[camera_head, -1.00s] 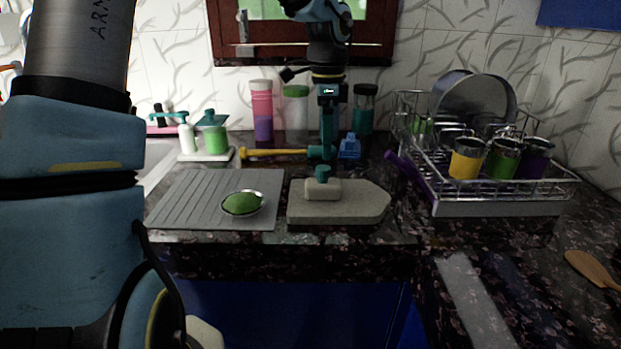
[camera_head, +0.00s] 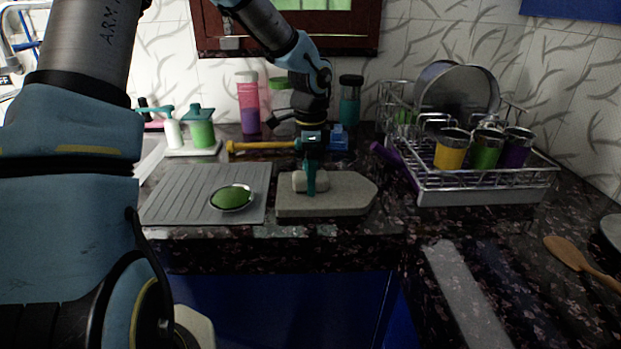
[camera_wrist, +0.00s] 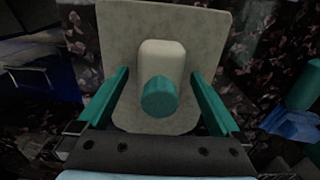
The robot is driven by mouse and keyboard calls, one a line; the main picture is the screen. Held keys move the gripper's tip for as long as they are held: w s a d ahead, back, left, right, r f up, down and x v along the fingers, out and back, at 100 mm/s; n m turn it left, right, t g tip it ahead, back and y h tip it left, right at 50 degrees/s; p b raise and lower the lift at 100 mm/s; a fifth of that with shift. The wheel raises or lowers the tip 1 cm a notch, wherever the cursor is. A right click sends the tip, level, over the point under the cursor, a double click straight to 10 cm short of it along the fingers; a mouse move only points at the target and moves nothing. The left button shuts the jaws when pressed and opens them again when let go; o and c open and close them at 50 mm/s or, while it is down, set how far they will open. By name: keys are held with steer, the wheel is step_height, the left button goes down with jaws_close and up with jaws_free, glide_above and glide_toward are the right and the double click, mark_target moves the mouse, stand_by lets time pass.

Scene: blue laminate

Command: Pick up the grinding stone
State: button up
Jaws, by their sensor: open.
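The grinding stone (camera_head: 298,182) is a pale beige rounded block lying on a flat grey stone slab (camera_head: 345,195). In the wrist view the stone (camera_wrist: 162,55) carries a teal round knob (camera_wrist: 159,97) that points toward the camera. My gripper (camera_head: 311,188) is low over the stone and hides part of it, with the knob not clear in the head view. In the wrist view my gripper (camera_wrist: 160,72) has its two teal fingers apart, one on each side of the stone and knob. A gap shows on both sides, and nothing is held.
A grey grooved board (camera_head: 180,190) with a green-filled dish (camera_head: 232,198) lies left. A yellow-handled hammer-like tool (camera_head: 262,146) and blue object (camera_head: 338,138) lie behind. A dish rack (camera_head: 480,188) with cups stands right. A wooden spoon (camera_head: 566,254) lies on the right counter.

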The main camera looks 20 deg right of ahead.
jaws_close()
stand_by(0.8)
